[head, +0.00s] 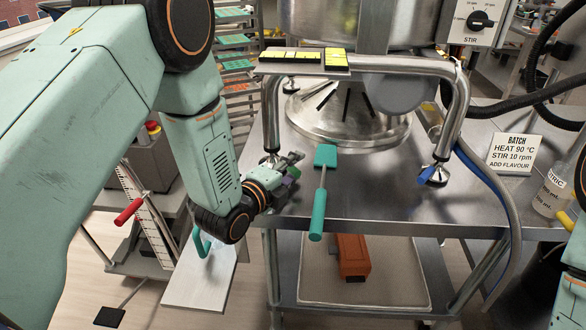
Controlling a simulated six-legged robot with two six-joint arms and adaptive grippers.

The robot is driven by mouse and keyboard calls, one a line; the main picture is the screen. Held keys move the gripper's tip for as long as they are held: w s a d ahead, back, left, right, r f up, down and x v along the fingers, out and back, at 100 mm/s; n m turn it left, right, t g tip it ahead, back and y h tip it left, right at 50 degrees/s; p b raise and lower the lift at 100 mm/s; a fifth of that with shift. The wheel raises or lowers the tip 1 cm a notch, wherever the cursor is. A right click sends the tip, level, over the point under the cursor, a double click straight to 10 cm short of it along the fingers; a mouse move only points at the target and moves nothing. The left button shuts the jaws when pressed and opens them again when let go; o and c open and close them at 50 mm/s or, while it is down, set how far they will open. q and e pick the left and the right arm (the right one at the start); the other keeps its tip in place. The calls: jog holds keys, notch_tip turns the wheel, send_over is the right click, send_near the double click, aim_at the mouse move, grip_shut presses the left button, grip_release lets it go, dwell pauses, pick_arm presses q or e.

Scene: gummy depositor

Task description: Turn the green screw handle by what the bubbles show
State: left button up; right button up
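A steel frame (400,63) stands on the metal table on screw feet. Two yellow-green level vials (290,57) and (336,59) sit on a plate at its top left; their bubbles are too small to read. The right foot (435,175) has a blue handle (425,173). My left gripper (290,165) is beside the left front foot (270,159), with small purple and green parts at its fingers. I cannot make out a green screw handle clearly there, nor whether the fingers are closed on it. My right gripper is out of view.
A teal-handled scraper (318,205) overhangs the table's front edge. A batch card (513,154) and a bottle (553,190) stand at the right. An orange tool (352,256) lies on the lower shelf. A red handle (128,211) is at the left.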

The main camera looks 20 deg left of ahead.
pick_arm(q)
jog(key=shift+s+a, duration=0.15)
jog(key=shift+s, duration=0.4)
jog(key=v, duration=1.1)
